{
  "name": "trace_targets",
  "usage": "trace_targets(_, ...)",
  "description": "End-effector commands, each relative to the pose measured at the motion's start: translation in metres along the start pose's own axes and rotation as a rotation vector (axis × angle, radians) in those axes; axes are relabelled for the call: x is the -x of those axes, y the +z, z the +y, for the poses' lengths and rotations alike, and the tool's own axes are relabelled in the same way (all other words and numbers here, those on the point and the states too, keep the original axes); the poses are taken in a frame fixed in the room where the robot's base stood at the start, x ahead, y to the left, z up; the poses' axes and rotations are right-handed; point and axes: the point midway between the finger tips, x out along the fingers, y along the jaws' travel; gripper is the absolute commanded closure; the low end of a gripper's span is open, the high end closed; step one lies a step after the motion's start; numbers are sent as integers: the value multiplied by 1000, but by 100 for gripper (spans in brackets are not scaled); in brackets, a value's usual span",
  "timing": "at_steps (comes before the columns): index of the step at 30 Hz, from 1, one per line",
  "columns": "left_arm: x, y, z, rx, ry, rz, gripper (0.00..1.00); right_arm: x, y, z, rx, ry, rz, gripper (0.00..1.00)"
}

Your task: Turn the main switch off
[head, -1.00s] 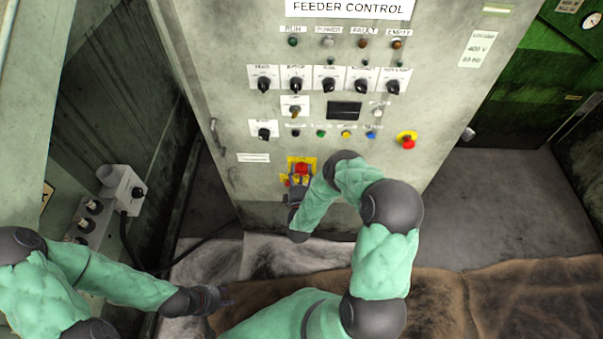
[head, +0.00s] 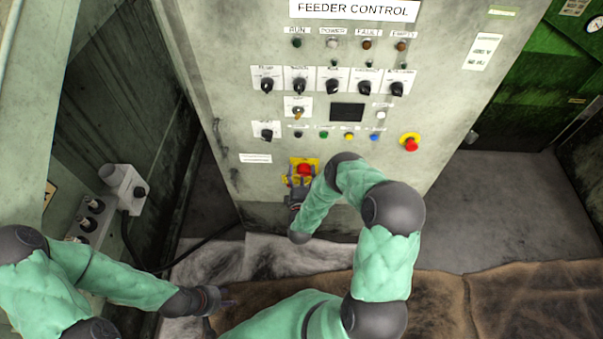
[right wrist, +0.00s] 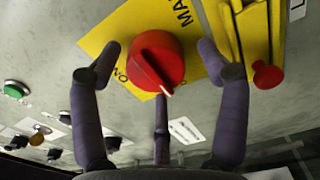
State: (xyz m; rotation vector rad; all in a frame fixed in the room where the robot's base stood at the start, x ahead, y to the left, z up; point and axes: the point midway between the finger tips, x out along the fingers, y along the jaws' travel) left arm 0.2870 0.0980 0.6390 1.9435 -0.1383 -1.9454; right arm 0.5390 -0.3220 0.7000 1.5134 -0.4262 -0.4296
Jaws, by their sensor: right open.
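The main switch is a red rotary knob (right wrist: 156,62) on a yellow plate (right wrist: 112,38), low on the feeder control cabinet. In the head view its red knob (head: 304,169) shows just above my right gripper (head: 300,182). In the right wrist view my right gripper (right wrist: 162,85) is open, with two fingers on either side of the knob and a third below it. I see gaps between the side fingers and the knob. The knob's white mark points to the lower right; "ON" is printed at its lower left. My left gripper (head: 224,299) is low at the left, away from the cabinet.
A yellow bracket (right wrist: 243,35) with a small red knob (right wrist: 267,75) is beside the switch. Above are selector knobs, coloured buttons (head: 349,136) and a red emergency stop (head: 410,143). A grey switch box (head: 124,188) stands at the left.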

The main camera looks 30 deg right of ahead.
Motion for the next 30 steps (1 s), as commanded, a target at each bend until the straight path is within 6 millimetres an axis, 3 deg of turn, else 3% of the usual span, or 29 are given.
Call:
trace_targets(5,0,0,0,0,0,0,60,16,0,-1,0,-3,0,24)
trace_targets(18,0,0,0,0,0,0,60,97,-2,0,0,-2,5,24)
trace_targets(24,0,0,0,0,0,0,60,115,-2,0,0,0,3,24)
trace_targets(30,0,0,0,0,0,0,60,119,-2,0,0,2,3,24)
